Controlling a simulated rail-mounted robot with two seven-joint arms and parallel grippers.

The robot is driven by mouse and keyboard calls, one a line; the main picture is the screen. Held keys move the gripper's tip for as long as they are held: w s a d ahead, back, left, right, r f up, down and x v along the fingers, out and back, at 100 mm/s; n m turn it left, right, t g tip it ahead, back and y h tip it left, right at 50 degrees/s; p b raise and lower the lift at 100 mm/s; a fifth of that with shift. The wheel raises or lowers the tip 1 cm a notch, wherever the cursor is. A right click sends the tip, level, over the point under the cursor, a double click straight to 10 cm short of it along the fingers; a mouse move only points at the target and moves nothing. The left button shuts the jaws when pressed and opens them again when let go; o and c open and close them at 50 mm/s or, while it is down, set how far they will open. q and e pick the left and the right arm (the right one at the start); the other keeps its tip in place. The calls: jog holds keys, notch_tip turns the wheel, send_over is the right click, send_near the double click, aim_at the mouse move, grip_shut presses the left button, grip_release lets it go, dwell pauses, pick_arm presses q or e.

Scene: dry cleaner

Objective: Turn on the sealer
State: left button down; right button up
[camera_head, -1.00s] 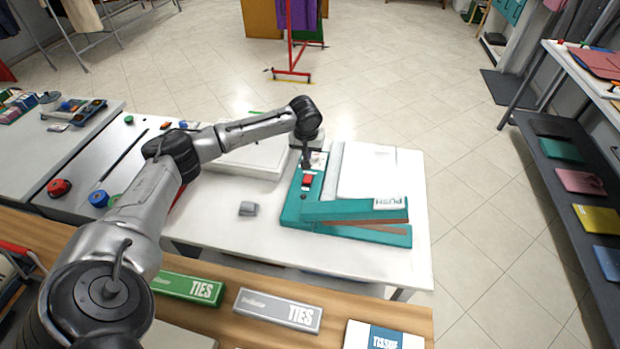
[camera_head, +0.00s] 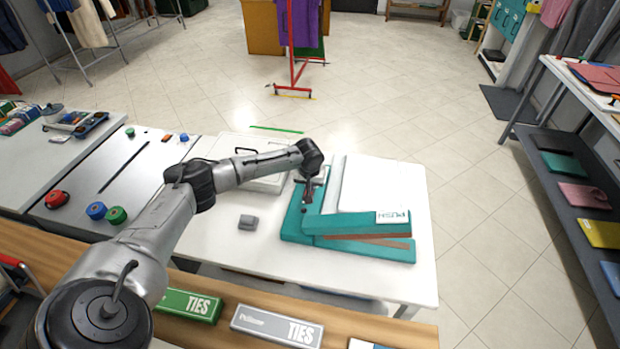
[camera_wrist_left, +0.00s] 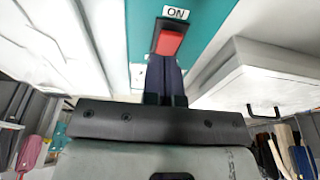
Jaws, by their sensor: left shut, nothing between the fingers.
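The sealer is a teal machine (camera_head: 352,226) on the white table, with a pale top plate and a PUSH label at its front right. In the left wrist view its red switch (camera_wrist_left: 170,40) sits in a dark frame on the teal body, below a white ON label (camera_wrist_left: 176,12). My left gripper (camera_head: 307,200) points down over the left part of the sealer. Its fingers (camera_wrist_left: 163,66) are shut and empty, their tips at the lower edge of the switch. I cannot tell whether they touch it. In the head view the gripper largely hides the switch. My right gripper is not in view.
A small grey object (camera_head: 248,222) lies on the white table (camera_head: 225,250) left of the sealer. A white box (camera_head: 243,150) stands behind my arm. Ties boxes (camera_head: 277,326) lie on the wooden counter (camera_head: 400,334) in front.

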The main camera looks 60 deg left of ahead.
pick_arm(q)
jog(key=shift+s+d+f, duration=0.1)
jog(key=shift+s+f, duration=0.05)
jog(key=shift+f, duration=0.6)
jog(key=shift+s+d+f, duration=0.1)
jog(key=shift+f, duration=0.6)
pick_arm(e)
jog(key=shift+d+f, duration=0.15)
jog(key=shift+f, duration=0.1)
pick_arm(q)
jog(key=shift+r, duration=0.15)
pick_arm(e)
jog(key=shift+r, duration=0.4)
pick_arm(q)
jog(key=p, duration=0.3)
jog(key=t+y+p, duration=0.1)
jog(key=p, duration=0.2)
jog(key=shift+s+d+f, duration=0.2)
jog(key=shift+d+f, duration=0.05)
jog(key=shift+f, duration=0.05)
jog(key=shift+w+f+b, duration=0.1)
jog(key=shift+f+b, duration=0.25)
jog(key=shift+b, duration=0.25)
jog(key=shift+a, duration=0.15)
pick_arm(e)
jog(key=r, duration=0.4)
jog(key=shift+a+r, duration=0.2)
pick_arm(q)
jog(key=shift+r, duration=0.1)
